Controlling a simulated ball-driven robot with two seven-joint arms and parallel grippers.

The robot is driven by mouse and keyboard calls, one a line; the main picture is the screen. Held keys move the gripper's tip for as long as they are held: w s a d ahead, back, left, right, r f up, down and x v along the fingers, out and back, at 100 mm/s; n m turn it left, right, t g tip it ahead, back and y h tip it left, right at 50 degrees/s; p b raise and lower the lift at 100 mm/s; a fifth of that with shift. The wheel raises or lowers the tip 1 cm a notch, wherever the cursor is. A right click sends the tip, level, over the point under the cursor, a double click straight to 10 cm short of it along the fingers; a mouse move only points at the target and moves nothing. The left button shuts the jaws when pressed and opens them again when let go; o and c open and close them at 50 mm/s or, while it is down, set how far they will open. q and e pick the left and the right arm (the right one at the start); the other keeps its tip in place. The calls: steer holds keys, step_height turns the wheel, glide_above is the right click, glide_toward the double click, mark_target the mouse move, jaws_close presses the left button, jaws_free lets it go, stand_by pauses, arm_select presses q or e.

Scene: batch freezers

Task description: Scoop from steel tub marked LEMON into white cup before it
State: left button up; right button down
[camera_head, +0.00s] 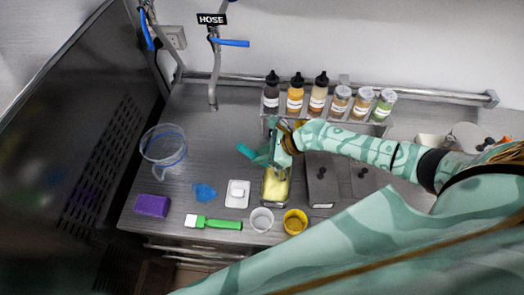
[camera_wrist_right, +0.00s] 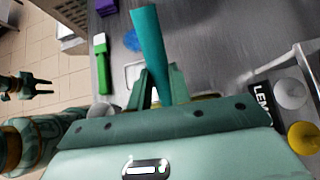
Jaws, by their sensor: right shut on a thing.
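My right gripper (camera_head: 284,141) is above the back of the tub, shut on a teal scoop (camera_wrist_right: 150,45). The scoop also shows in the head view (camera_head: 257,156); whether its lower end touches the contents is hidden. My left gripper (camera_wrist_right: 42,87) is open and empty in the right wrist view, away from the counter.
A yellow cup (camera_head: 295,222) stands right of the white cup. Lidded steel tubs (camera_head: 322,186) stand right of the open one. A green brush (camera_head: 215,223), blue cloth (camera_head: 204,192), purple sponge (camera_head: 152,205) and clear pitcher (camera_head: 163,147) lie left. Bottles (camera_head: 295,95) line the back.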

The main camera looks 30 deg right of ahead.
mark_target(249, 150)
steer(key=shift+w+a+f+g+h+p, duration=0.2)
steer(key=shift+w+a+g+h+p, duration=0.25)
steer(key=shift+p, duration=1.25)
steer(key=h+p, duration=0.1)
steer(key=a+f+g+h+p, duration=0.1)
steer(key=p, duration=0.1)
steer(key=shift+w+a+f, duration=0.25)
steer(key=shift+w+a, duration=0.05)
steer(key=shift+w, duration=0.05)
steer(key=shift+p, duration=0.6)
steer(key=shift+a+r+p, duration=0.1)
steer(key=shift+r+p, duration=0.8)
steer(key=shift+p, duration=0.05)
steer(key=shift+r, duration=0.55)
steer(key=shift+w+a+r+g+h, duration=0.2)
steer(key=shift+a+r+g+h, duration=0.05)
steer(key=shift+a+g+h, duration=0.1)
steer(key=g+h, duration=0.1)
steer(key=w+a+h, duration=0.1)
steer(key=shift+a+g+h, duration=0.1)
steer(key=shift+g+h, duration=0.3)
steer(key=shift+r, duration=0.1)
